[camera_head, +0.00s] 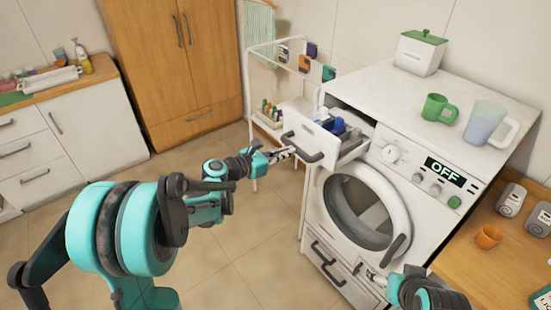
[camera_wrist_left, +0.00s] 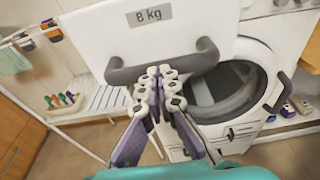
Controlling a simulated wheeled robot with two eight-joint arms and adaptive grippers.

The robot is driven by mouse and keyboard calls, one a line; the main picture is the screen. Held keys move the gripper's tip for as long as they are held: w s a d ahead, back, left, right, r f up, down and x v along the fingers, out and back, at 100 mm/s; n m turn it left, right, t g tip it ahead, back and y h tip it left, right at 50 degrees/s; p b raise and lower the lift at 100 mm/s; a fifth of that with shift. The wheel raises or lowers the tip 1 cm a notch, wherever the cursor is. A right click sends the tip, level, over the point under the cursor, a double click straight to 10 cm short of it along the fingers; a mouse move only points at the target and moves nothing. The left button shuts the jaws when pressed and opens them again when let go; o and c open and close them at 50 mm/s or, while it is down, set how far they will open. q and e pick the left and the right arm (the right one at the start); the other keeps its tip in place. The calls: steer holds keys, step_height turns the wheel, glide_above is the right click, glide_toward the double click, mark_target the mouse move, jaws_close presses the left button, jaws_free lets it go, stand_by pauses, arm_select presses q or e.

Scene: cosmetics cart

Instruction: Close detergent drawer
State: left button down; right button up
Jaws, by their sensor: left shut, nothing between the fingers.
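The white washing machine (camera_head: 392,92) stands at right centre with its detergent drawer (camera_head: 322,142) pulled out at the top left. Blue items show inside the drawer. The drawer's dark handle (camera_head: 303,150) also shows in the left wrist view (camera_wrist_left: 206,54), under an "8 kg" label on the white front (camera_wrist_left: 220,18). My left gripper (camera_head: 292,152) is shut and empty, right at the handle. In the left wrist view its fingertips (camera_wrist_left: 160,72) overlap the handle; I cannot tell whether they touch. My right gripper (camera_head: 368,272) is low before the machine's base, its jaws too small to judge.
The round door (camera_head: 366,212) is below the drawer. A green mug (camera_head: 439,108), a pitcher (camera_head: 486,122) and a lidded box (camera_head: 420,52) stand on top. A white rack (camera_head: 262,120) is left of the machine. A wooden counter (camera_head: 475,262) is at right. The floor at left is free.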

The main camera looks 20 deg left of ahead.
arm_select(q)
steer(key=r+x, duration=0.1)
steer(key=x, duration=0.4)
steer(key=r+x, duration=0.1)
steer(key=x, duration=0.5)
steer(key=r+x, duration=0.1)
steer(key=x, duration=0.4)
steer(key=shift+w+d, duration=0.35)
steer(key=shift+w, duration=0.15)
steer(key=shift+w+d, duration=0.1)
steer(key=shift+w, duration=0.05)
